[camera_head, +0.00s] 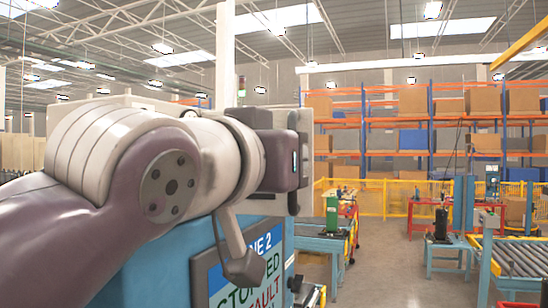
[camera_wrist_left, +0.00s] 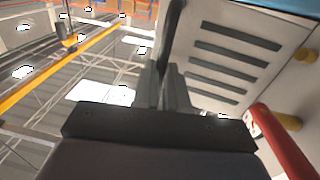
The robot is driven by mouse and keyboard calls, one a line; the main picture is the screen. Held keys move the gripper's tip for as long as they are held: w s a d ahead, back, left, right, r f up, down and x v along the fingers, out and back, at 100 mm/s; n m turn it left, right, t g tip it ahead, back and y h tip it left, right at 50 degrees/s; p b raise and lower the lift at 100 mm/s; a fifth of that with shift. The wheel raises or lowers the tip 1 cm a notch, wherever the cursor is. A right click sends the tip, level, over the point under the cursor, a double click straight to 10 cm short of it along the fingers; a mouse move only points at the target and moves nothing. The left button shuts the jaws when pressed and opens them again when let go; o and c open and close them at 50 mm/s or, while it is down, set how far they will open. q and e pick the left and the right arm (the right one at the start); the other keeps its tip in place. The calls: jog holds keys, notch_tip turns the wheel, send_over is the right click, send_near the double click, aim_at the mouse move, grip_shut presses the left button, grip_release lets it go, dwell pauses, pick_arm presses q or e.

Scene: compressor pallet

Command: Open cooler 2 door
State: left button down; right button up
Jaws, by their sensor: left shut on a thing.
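In the left wrist view, my left gripper (camera_wrist_left: 165,88) has its two fingers close together, shut at a dark upright bar (camera_wrist_left: 172,40) along the edge of a pale panel. The panel (camera_wrist_left: 232,62) has several dark slots and looks like the cooler door; I cannot read a label on it. The contact between fingers and bar is partly hidden by the gripper body. In the head view, my left arm fills the left and middle, and its wrist hides the fingertips and most of what lies behind. My right gripper is in neither view.
A blue cabinet (camera_head: 150,262) with a "LINE 2 STOPPED FAULT" sign (camera_head: 247,270) stands just below my arm. A red cylinder (camera_wrist_left: 285,145) is close by the panel. Workbenches, a roller conveyor (camera_head: 515,256) and racks of boxes stand farther right; floor (camera_head: 385,265) between them is clear.

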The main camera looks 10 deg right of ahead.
pick_arm(q)
jog(key=shift+s+a, duration=0.25)
jog(key=shift+a, duration=0.05)
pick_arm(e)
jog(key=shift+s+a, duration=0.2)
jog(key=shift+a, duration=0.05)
pick_arm(q)
jog(key=c, duration=1.3)
grip_release()
jog(key=shift+c, duration=0.2)
jog(key=shift+o, duration=0.9)
jog(key=shift+w+a, duration=0.15)
jog(key=shift+w, duration=0.05)
jog(key=b+v, duration=0.3)
jog(key=v, duration=0.9)
jog(key=shift+s+a, duration=0.25)
jog(key=shift+s, duration=0.05)
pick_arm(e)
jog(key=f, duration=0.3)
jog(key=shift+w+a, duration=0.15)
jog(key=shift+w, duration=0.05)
